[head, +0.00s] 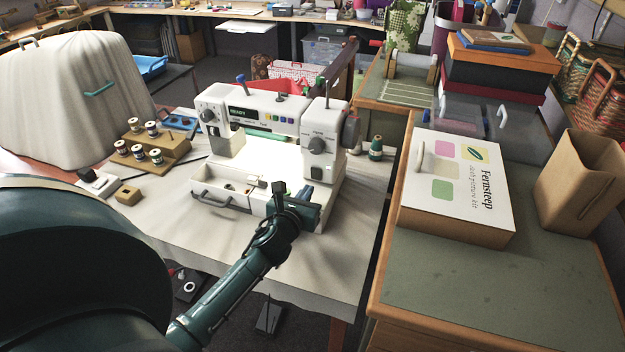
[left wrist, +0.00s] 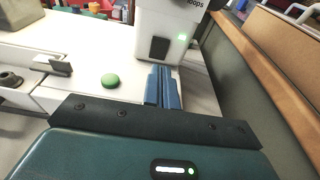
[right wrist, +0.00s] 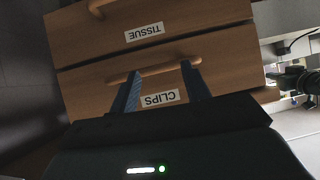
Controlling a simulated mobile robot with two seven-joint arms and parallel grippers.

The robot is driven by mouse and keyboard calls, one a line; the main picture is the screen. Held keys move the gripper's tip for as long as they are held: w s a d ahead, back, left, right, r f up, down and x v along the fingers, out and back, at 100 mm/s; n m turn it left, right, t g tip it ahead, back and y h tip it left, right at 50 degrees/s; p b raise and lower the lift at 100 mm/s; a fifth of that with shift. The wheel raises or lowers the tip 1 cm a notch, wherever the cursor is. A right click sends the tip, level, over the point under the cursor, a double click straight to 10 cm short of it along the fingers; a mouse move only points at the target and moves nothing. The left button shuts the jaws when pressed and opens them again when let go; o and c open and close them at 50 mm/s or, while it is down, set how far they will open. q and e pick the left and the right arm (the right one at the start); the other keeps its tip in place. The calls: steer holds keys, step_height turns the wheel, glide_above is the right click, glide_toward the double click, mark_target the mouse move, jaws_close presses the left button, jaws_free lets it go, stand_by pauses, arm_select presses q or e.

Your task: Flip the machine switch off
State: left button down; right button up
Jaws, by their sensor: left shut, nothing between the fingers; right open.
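The white sewing machine (head: 275,135) stands on the white table, its lamp lit and its display reading "READY". Its dark switch (head: 317,173) is low on the right pillar; it also shows in the left wrist view (left wrist: 159,48), with a lit green light above right of it. My left gripper (head: 308,205) is shut and empty; its blue fingers (left wrist: 163,72) point at the pillar just below the switch. I cannot tell whether they touch it. My right gripper (right wrist: 160,75) is open and empty, before a wooden drawer labelled "CLIPS" (right wrist: 100,95).
A green button (left wrist: 110,81) sits on the machine's base left of my left fingers. A spool rack (head: 160,155) stands left of the machine. A boxed kit (head: 460,190) lies on the cabinet at right.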

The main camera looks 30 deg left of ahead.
mark_target(317, 172)
arm_select(q)
steer(key=w, duration=0.2)
steer(key=w+a, duration=0.1)
steer(key=w, duration=0.1)
steer(key=shift+w+r, duration=0.15)
steer(key=shift+w, duration=0.2)
steer(key=shift+w+a+r+p, duration=0.1)
steer(key=shift+w+r+p, duration=0.1)
steer(key=shift+w+p, duration=0.15)
steer(key=shift+s, duration=0.15)
